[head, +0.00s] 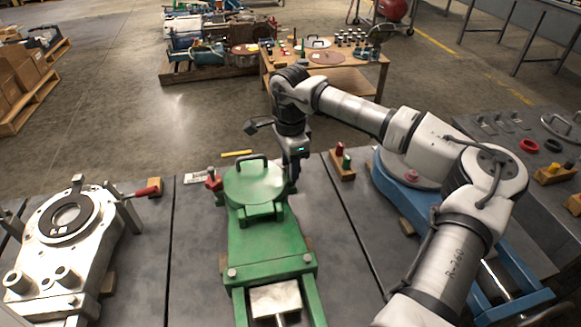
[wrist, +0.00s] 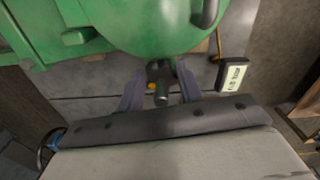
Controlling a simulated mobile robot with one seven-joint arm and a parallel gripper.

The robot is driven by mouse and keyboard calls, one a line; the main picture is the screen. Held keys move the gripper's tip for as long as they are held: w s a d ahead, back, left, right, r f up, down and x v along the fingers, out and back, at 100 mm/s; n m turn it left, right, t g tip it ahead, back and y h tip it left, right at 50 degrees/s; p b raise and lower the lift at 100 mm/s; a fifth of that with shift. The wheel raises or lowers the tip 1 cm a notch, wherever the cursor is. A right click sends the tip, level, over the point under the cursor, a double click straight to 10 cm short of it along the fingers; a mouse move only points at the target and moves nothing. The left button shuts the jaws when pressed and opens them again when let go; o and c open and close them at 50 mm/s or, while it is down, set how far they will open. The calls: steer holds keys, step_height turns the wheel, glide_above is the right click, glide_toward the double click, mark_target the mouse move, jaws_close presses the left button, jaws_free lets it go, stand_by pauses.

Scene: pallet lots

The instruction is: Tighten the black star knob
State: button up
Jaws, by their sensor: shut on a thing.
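The green machine (head: 265,235) with a round lid and a dark handle lies on the grey table. It fills the top of the wrist view (wrist: 110,25). My gripper (wrist: 160,88) is at the far right side of the round lid and points down; it also shows in the head view (head: 293,178). Its two fingers are on either side of a small dark part, which looks like the black star knob (wrist: 157,70), beside the green body. The gripper is shut on it. The knob's star shape is mostly hidden, and the head view does not show it.
A black tag with a white label (wrist: 233,76) is close to the right of the fingers. A grey machine (head: 65,235) is at left and a blue one (head: 405,205) at right.

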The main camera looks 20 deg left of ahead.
steer(key=m+b, duration=0.2)
steer(key=m, duration=0.3)
steer(key=shift+w+m, duration=0.15)
steer(key=shift+m, duration=0.15)
steer(key=shift+w+m+b, duration=0.15)
steer(key=shift+m+b, duration=0.35)
steer(key=shift+m, duration=1.8)
steer(key=o, duration=1)
step_height(320, 180, up, 14)
steer(key=shift+p, duration=0.35)
